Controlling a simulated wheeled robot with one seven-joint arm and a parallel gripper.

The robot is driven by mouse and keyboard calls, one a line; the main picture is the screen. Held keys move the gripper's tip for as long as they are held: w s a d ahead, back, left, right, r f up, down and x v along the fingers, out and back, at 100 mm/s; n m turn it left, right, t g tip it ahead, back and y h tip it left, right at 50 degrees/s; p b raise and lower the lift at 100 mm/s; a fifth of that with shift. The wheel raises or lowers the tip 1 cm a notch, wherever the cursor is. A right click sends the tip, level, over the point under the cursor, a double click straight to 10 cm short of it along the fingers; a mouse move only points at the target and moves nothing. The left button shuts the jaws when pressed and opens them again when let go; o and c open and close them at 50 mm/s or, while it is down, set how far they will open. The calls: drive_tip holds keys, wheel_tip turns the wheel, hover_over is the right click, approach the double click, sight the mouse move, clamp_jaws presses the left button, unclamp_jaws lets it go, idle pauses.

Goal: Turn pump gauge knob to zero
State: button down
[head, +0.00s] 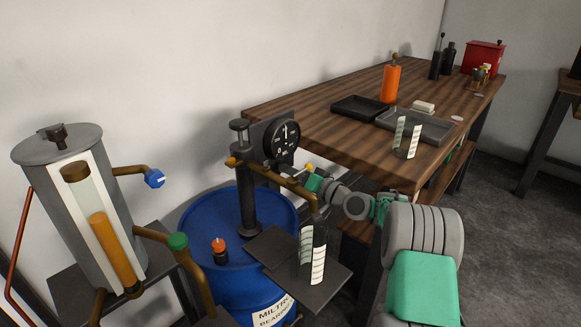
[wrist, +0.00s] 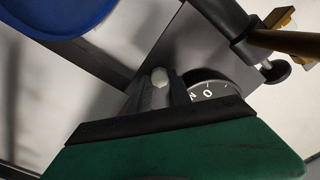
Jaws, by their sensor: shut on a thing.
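The pump (head: 247,190) stands upright on a blue drum and carries a round black gauge (head: 283,140) with white marks. In the wrist view, part of the gauge dial (wrist: 208,90) shows, with a white 0 and a cut-off letter or figure. My gripper (wrist: 163,92) is shut on a small pale-tipped knob (wrist: 160,77) beside the dial; the fingers hide most of it. In the head view, my green hand (head: 313,183) is right of the pump, below the gauge, and its fingertips are hidden. The pointer's exact reading is too small to tell.
The blue drum (head: 190,225) stands below. A dark shelf (head: 335,285) with striped clear measures is in front of the pump. A wooden bench (head: 330,85) is behind, with trays and an orange bottle (head: 390,83). A grey tank (head: 60,145) with pipes stands left.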

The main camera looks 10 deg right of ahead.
drive_tip(key=shift+d+f+m+p, duration=0.1)
drive_tip(key=shift+m+p, duration=1.95)
drive_tip(key=shift+m, duration=1.55)
drive_tip(key=c, duration=1.2)
unclamp_jaws()
drive_tip(key=shift+o, duration=0.2)
